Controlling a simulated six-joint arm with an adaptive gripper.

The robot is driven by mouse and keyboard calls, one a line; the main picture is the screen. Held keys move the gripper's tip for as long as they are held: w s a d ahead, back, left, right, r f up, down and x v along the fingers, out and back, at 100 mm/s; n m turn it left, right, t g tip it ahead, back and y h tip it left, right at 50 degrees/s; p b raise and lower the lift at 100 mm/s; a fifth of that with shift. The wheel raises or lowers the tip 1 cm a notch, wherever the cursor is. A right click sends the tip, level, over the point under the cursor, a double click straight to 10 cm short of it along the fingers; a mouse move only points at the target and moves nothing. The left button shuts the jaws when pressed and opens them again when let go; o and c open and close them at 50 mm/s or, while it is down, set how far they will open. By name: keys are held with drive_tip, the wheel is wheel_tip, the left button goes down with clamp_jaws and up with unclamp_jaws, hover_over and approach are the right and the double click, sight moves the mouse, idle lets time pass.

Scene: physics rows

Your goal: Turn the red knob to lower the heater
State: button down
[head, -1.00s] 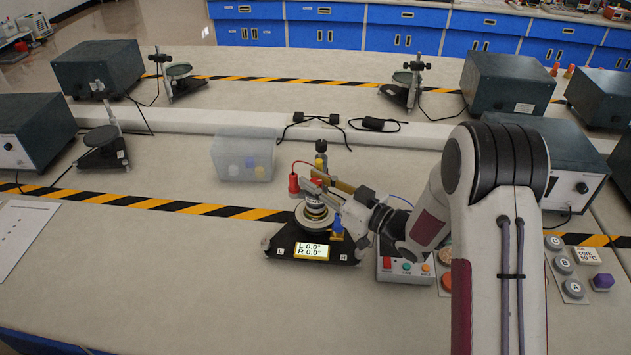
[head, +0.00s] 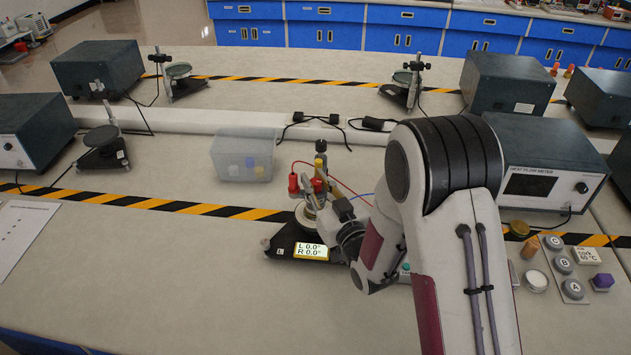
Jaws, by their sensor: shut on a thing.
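The apparatus stands on a black base (head: 281,246) with a lit display (head: 311,251) reading L 0.0° and R 0.0°, in the middle of the bench. Two red parts stand upright over it: a left red part (head: 293,184) and a right red part (head: 318,185), which seems to be the red knob. My gripper (head: 322,207) reaches in from the right, low beside the right red part. It looks shut on it, but the contact is small and partly hidden. My arm covers the apparatus's right side. The heater cannot be made out clearly.
A clear bin (head: 243,156) stands behind left. Red and blue leads run right, behind my arm. A button box (head: 405,268) is mostly hidden by my arm. Jars, a lettered pad (head: 563,265) and a purple block (head: 602,281) lie right.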

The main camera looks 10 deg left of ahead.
drive_tip(key=shift+a+m+t+h, duration=0.1)
drive_tip(key=shift+m+t+h, duration=0.45)
drive_tip(key=shift+m+h, duration=0.6)
drive_tip(key=shift+m+t+h, duration=0.55)
drive_tip(key=shift+m+h, duration=0.2)
drive_tip(key=shift+h, duration=0.8)
drive_tip(key=shift+m+h, duration=0.4)
drive_tip(key=shift+h, duration=0.2)
drive_tip(key=shift+r+m+h, duration=0.1)
drive_tip(key=shift+m+h, duration=0.5)
drive_tip(key=shift+h, duration=0.2)
drive_tip(key=c, duration=1.8)
unclamp_jaws()
drive_tip(key=shift+s, duration=0.1)
drive_tip(key=shift+s, duration=0.7)
drive_tip(key=shift+s+d, duration=0.2)
drive_tip(key=shift+s, duration=1.4)
drive_tip(key=shift+s+d, duration=0.15)
drive_tip(key=shift+s, duration=1.45)
